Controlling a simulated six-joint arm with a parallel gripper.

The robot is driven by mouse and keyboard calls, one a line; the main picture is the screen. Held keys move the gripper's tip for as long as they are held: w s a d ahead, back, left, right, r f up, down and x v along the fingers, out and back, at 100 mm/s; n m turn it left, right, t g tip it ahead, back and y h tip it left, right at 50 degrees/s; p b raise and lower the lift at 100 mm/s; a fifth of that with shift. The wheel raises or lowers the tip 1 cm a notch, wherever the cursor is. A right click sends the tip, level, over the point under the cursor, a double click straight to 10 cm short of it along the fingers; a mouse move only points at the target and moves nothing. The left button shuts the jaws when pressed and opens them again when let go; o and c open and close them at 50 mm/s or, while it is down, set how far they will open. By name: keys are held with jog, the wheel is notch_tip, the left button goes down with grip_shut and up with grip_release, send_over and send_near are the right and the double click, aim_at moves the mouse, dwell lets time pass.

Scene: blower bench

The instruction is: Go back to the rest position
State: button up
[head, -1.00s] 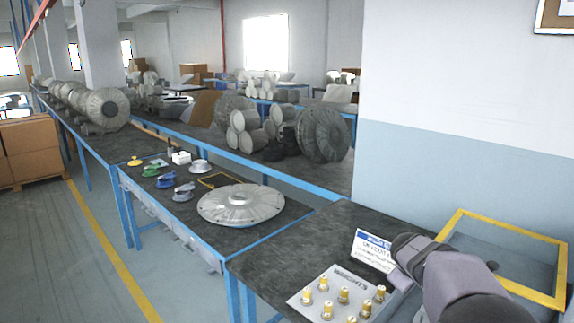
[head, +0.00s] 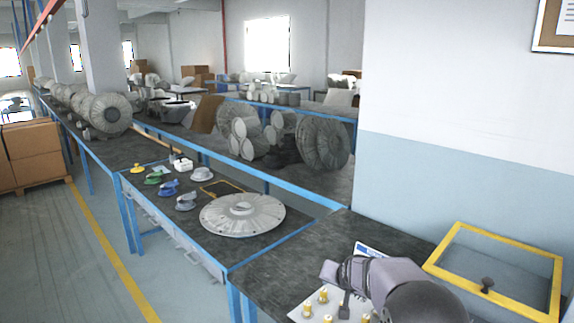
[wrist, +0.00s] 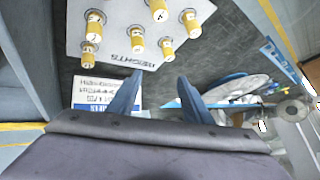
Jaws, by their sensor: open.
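My gripper (wrist: 156,92) is open in the wrist view, with its two blue-grey fingers apart and nothing between them. It hangs above the dark bench, close to a pale plate (wrist: 112,45) that carries several yellow numbered fittings (wrist: 137,42). In the head view my arm covers part of the plate (head: 299,312) and its fittings (head: 323,295). I cannot make out the fingertips clearly in the head view.
A white sign (wrist: 92,93) stands near the plate. A large grey disc (head: 243,214) and small coloured parts lie on the farther bench (head: 222,250). A wall rises behind.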

jog(key=s+a+f+g+y+b, duration=0.1)
jog(key=s+a+f, duration=0.25)
jog(key=a, duration=0.25)
jog(key=s+a+f+g+y+b, duration=0.1)
jog(key=s+a+f+b, duration=0.1)
jog(key=a+f, duration=0.4)
jog(key=s+d+r+n+g+p, duration=0.1)
jog(key=s+d, duration=0.3)
jog(key=s, duration=0.7)
jog(key=s+d+r+n+g+h+p, duration=0.1)
jog(key=s+d+r+n+g+p, duration=0.1)
jog(key=s, duration=1)
jog(key=s+d+r+n+g+h+p, duration=0.1)
jog(key=s+d+r+g+p, duration=0.2)
jog(key=s+d, duration=0.3)
jog(key=s+r, duration=0.1)
jog(key=s, duration=0.4)
jog(key=shift+s+d+r+n, duration=0.15)
jog(key=shift+s+r+n, duration=0.1)
jog(key=shift+s+n, duration=0.1)
